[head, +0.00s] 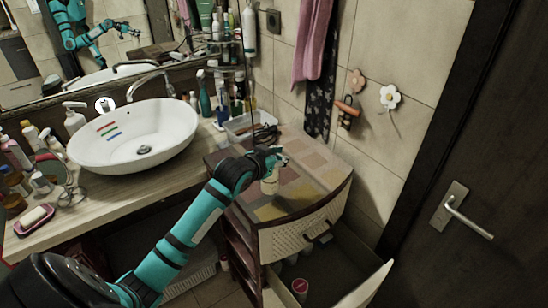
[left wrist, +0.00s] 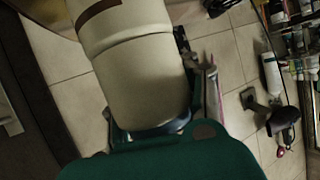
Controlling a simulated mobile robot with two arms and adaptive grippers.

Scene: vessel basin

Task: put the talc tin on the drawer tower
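The talc tin (head: 269,184) is a cream cylinder with a darker band, shown close up in the left wrist view (left wrist: 140,75). My left gripper (head: 271,162) is shut on its upper part and holds it roughly upright over the drawer tower. The drawer tower (head: 325,178) has a patchwork-coloured top and a woven pale front. The tin's lower end appears at or just above the top; I cannot tell whether it touches. The far finger is mostly hidden behind the tin. My right gripper is not in view.
A lower drawer (head: 350,270) is pulled out with a can (head: 300,287) inside. A clear bin (head: 247,127) stands behind the tower, beside several bottles. The white basin (head: 135,135) is on the counter at left. A door (head: 490,180) stands at right.

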